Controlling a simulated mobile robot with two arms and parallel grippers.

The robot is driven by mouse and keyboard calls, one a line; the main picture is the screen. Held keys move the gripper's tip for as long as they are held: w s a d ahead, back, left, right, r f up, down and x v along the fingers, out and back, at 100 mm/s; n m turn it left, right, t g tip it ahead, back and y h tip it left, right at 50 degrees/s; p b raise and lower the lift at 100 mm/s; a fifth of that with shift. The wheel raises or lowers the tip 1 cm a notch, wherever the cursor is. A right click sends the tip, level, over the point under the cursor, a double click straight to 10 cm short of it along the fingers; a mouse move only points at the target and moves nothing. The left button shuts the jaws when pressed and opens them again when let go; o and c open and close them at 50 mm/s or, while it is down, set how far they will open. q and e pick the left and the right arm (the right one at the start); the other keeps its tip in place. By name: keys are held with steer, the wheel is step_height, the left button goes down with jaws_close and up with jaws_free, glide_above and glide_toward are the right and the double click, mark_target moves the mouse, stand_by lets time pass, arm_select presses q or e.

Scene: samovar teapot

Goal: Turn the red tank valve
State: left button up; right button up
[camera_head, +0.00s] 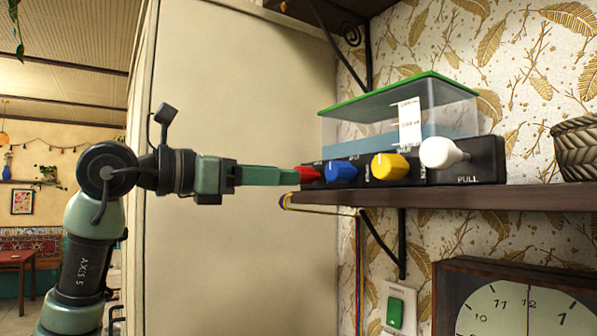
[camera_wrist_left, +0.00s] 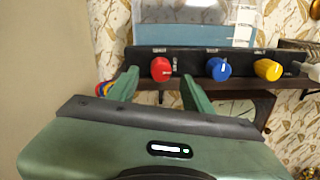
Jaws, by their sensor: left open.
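The red valve knob (camera_head: 307,174) is at the left end of a black panel on a wall shelf, partly hidden by my left gripper in the head view. It shows whole in the left wrist view (camera_wrist_left: 161,69). My left gripper (camera_head: 290,177) points at it from the left. In the wrist view, the open fingers (camera_wrist_left: 158,80) stand apart on either side of and below the red knob, with nothing between them. I cannot tell whether a finger touches it. The clear water tank (camera_head: 400,115) with a green lid stands behind the panel. My right gripper is not in view.
A blue knob (camera_head: 341,173), a yellow knob (camera_head: 389,166) and a white pull knob (camera_head: 441,152) follow to the right on the panel. The wooden shelf (camera_head: 480,197) has a woven basket (camera_head: 576,148) at right. A clock (camera_head: 520,305) hangs below.

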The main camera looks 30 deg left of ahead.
mark_target(307, 175)
arm_select(q)
steer(key=p+x, duration=0.1)
steer(key=x, duration=0.3)
steer(key=shift+w+d, duration=0.1)
steer(key=shift+w, duration=0.05)
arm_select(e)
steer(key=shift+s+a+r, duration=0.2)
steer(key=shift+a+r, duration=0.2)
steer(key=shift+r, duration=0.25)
arm_select(q)
steer(key=shift+s, duration=0.2)
jaws_close()
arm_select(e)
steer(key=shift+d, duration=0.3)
